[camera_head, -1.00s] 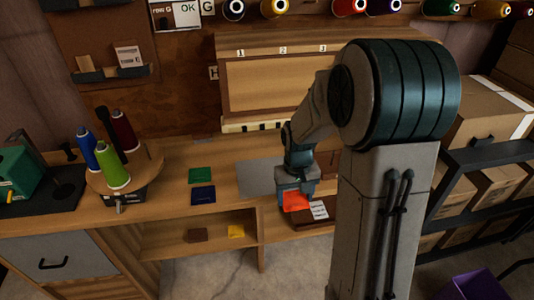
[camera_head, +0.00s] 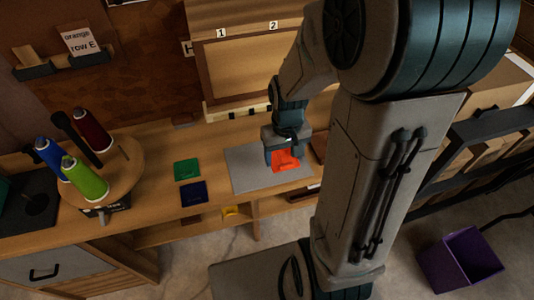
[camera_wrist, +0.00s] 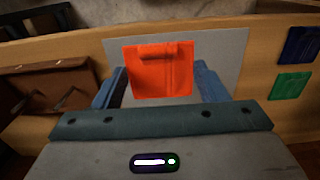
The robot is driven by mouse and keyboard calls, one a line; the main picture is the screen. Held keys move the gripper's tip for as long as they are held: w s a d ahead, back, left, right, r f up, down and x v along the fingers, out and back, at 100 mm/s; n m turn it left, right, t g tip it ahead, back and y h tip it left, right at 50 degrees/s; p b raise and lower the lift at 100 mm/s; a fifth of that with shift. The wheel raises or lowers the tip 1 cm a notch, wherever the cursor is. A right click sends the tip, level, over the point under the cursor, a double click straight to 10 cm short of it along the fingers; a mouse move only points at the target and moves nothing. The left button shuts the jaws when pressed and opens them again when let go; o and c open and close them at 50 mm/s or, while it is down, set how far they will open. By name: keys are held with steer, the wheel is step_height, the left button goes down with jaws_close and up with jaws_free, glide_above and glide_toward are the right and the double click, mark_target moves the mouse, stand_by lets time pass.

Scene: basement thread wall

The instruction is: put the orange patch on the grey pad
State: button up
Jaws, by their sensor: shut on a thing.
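The orange patch (camera_head: 286,159) is held in my gripper (camera_head: 284,160), over the right part of the grey pad (camera_head: 243,168) on the bench. In the wrist view the orange patch (camera_wrist: 160,70) sits between the two blue fingers of my gripper (camera_wrist: 158,84), with the grey pad (camera_wrist: 215,50) behind it. My gripper is shut on the patch. I cannot tell whether the patch touches the pad. My gripper hides part of the pad's back right corner.
A green patch (camera_head: 187,169) and a blue patch (camera_head: 193,193) lie left of the pad. A spool stand (camera_head: 130,165) with several thread cones stands further left. A brown case (camera_wrist: 45,88) lies close beside the pad. A purple bin (camera_head: 460,258) is on the floor at right.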

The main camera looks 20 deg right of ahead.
steer(key=w+f, duration=0.1)
steer(key=w, duration=0.1)
steer(key=w+a+f, duration=0.1)
steer(key=w, duration=0.1)
steer(key=w+a+f, duration=0.1)
steer(key=w+f, duration=0.1)
steer(key=shift+w+a, duration=0.2)
steer(key=shift+a, duration=0.05)
steer(key=shift+f+p, duration=0.3)
steer(key=shift+f, duration=1.8)
steer(key=shift+f, duration=0.2)
steer(key=o, duration=0.9)
steer(key=shift+r, duration=0.15)
